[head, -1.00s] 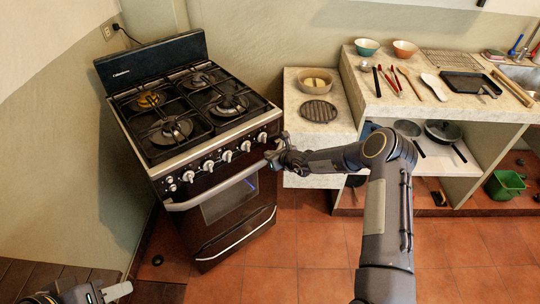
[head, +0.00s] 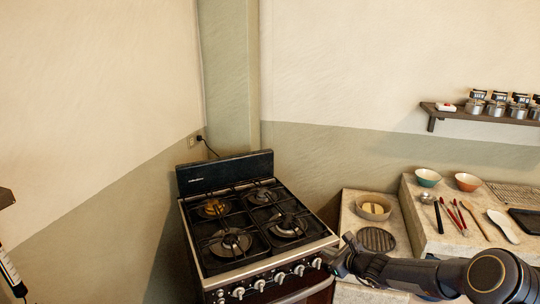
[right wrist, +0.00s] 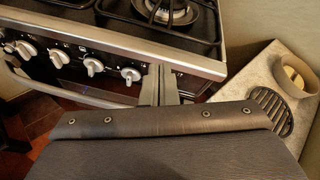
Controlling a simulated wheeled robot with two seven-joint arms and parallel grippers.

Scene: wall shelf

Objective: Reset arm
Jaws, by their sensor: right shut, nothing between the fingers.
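My right gripper (head: 338,257) reaches in from the lower right in the head view, at the front right corner of the stove (head: 262,228). In the right wrist view its fingers (right wrist: 159,84) are together with nothing between them, in front of the stove's front edge and knobs. I cannot tell whether the fingers touch the stove. My left gripper is not in the head view.
Right of the stove, a low counter holds a bowl (head: 373,207) and a round trivet (head: 377,239). A higher counter holds two small bowls (head: 428,178) and utensils (head: 462,216). A wall shelf (head: 470,115) with several jars is at the upper right.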

